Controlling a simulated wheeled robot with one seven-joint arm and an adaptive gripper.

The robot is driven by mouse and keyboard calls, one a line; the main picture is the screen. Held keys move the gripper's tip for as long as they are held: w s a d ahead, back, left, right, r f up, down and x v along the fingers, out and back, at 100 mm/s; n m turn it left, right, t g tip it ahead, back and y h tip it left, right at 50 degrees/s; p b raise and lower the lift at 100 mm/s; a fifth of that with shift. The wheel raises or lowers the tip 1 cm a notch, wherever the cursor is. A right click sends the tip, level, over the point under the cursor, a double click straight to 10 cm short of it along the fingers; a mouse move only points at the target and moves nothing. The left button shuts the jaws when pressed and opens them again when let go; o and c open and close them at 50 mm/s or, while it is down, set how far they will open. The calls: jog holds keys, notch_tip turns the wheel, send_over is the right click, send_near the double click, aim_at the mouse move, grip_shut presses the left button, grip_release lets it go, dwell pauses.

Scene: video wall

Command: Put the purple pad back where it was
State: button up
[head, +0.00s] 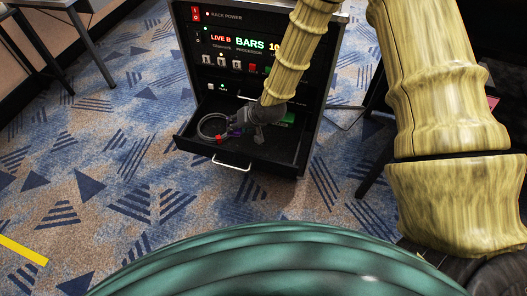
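A small purple patch (235,131), likely the purple pad, shows beside my gripper (243,129) in the head view. It is mostly hidden. My gripper is low inside the open drawer (185,137) of the black equipment rack, with the arm reaching in from above. The fingers are small and dark against the drawer. I cannot tell whether they are shut on the purple thing or only beside it.
A coiled grey cable (211,126) with a red end lies left of my gripper in the drawer. A green item (286,119) lies to the right. The drawer's silver handle (231,167) faces me. Table legs (92,48) stand at the upper left. Carpet (110,190) is clear at left.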

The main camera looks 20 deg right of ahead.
jog(key=shift+s+d+f+n+g+h+b, duration=0.2)
jog(key=shift+d+f+n+g+h+b, duration=0.15)
jog(key=shift+f+n+g, duration=0.45)
jog(key=s+d+r+n+g+h+b, duration=0.1)
jog(key=s+d+n+g+h+b, duration=0.15)
jog(key=d+g+h, duration=0.4)
jog(key=shift+s+d+f+t+y+p, duration=0.1)
jog(key=shift+d+f+t+y+p, duration=0.25)
jog(key=shift+f, duration=1.2)
jog(key=shift+s+d+f+t+y+b, duration=0.15)
jog(key=shift+f+y, duration=0.35)
jog(key=shift+f, duration=1.05)
jog(key=shift+s+d+f+t+y+p, duration=0.15)
jog(key=shift+f+t+y, duration=0.25)
jog(key=shift+f, duration=1.15)
jog(key=o, duration=1)
jog(key=shift+r, duration=0.1)
